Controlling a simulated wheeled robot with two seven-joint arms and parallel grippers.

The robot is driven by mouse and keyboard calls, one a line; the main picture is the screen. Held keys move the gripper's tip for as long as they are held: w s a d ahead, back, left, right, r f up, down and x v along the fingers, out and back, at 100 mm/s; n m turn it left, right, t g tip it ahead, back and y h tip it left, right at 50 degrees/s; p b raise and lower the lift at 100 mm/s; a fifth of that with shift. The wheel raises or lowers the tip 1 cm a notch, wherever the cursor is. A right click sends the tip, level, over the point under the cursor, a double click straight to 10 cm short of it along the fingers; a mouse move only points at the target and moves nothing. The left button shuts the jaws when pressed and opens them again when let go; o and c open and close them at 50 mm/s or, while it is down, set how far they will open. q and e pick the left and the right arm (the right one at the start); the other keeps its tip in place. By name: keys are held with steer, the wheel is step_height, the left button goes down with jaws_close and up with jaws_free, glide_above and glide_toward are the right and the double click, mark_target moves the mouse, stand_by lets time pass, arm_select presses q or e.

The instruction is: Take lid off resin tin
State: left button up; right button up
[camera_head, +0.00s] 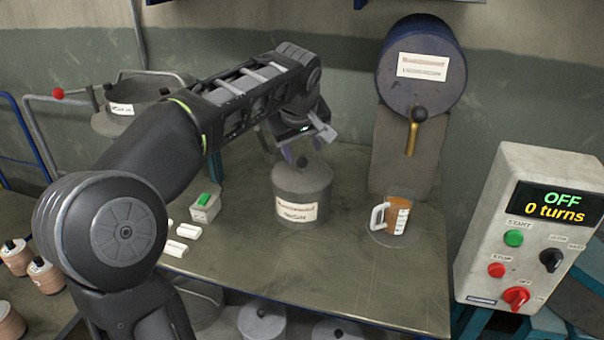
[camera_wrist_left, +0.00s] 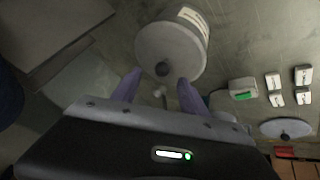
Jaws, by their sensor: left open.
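The resin tin (camera_head: 300,205) is a grey cylinder with a paper label, upright on the bench. Its lid (camera_head: 303,175) is on top, with a dark round knob (camera_head: 301,162) in the middle. My left gripper (camera_head: 300,148) is just above the lid with its fingers near the knob. In the left wrist view the tin's lid (camera_wrist_left: 168,50) is seen from above, and the open purple fingers (camera_wrist_left: 157,82) stand apart with the knob (camera_wrist_left: 162,69) between their tips or just beyond. I cannot tell if they touch it. My right gripper is not in view.
A measuring jug (camera_head: 393,215) with amber liquid stands on a round plate below the drum dispenser (camera_head: 422,85) and its tap. White blocks (camera_head: 188,231) and a green-switched box (camera_head: 205,203) lie left of the tin. A control box (camera_head: 528,230) reads OFF. The bench front (camera_head: 300,265) is clear.

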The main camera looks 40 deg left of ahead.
mark_target(301, 160)
arm_select(q)
steer(key=shift+a+f, duration=0.1)
steer(key=shift+f, duration=0.1)
steer(key=x, duration=0.5)
steer(key=shift+a+f, duration=0.1)
steer(key=shift+a, duration=0.05)
stand_by(0.6)
jaws_close()
stand_by(0.3)
